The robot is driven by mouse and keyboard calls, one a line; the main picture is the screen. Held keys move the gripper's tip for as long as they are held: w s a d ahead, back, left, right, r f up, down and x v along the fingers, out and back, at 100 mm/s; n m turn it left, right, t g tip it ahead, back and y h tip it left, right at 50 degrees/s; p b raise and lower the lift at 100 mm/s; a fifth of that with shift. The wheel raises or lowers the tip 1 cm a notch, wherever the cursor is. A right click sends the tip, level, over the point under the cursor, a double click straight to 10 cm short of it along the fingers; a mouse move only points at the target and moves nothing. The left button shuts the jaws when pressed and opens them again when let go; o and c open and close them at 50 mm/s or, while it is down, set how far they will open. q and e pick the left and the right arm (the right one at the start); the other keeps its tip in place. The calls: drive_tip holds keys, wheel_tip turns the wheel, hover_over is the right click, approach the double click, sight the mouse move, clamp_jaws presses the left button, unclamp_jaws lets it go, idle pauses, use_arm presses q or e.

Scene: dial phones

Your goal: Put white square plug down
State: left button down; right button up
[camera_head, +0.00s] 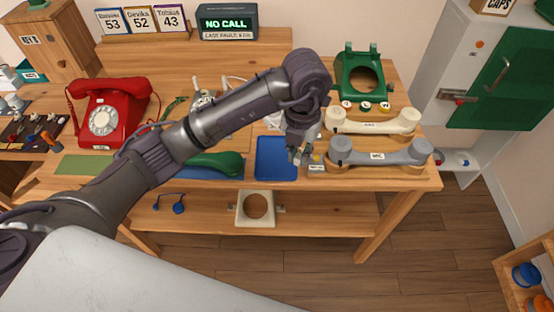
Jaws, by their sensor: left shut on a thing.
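My left arm reaches in from the left across the wooden table (265,50). My left gripper (299,158) points down at the right edge of the blue mat (272,165), near the table's front edge. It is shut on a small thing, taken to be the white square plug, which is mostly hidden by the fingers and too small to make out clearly. A small labelled piece (316,168) with a bit of yellow lies just right of the fingertips. My right gripper is not in view.
A grey handset (380,152) and a cream handset (372,122) rest at the right. A green phone shell (362,75) stands behind them. A red dial phone (105,115) and a green handset (216,163) are to the left. A lower shelf holds a white square plate (241,213).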

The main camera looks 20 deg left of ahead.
use_arm(q)
drive_tip(key=a+f, duration=0.1)
drive_tip(key=a, duration=0.1)
drive_tip(key=w+a+f, duration=0.1)
drive_tip(key=a, duration=0.1)
drive_tip(key=w+a+f, duration=0.1)
drive_tip(key=shift+w+a+f+p, duration=0.2)
drive_tip(key=shift+a+f+p, duration=0.1)
drive_tip(key=shift+a+p, duration=0.1)
drive_tip(key=shift+w+a+f, duration=0.1)
drive_tip(key=shift+a+f, duration=0.05)
wheel_tip(320, 180, down, 4)
drive_tip(key=shift+r+p, duration=0.1)
drive_tip(key=shift+p, duration=0.3)
drive_tip(key=shift+f, duration=0.25)
drive_tip(key=c, duration=1.1)
unclamp_jaws()
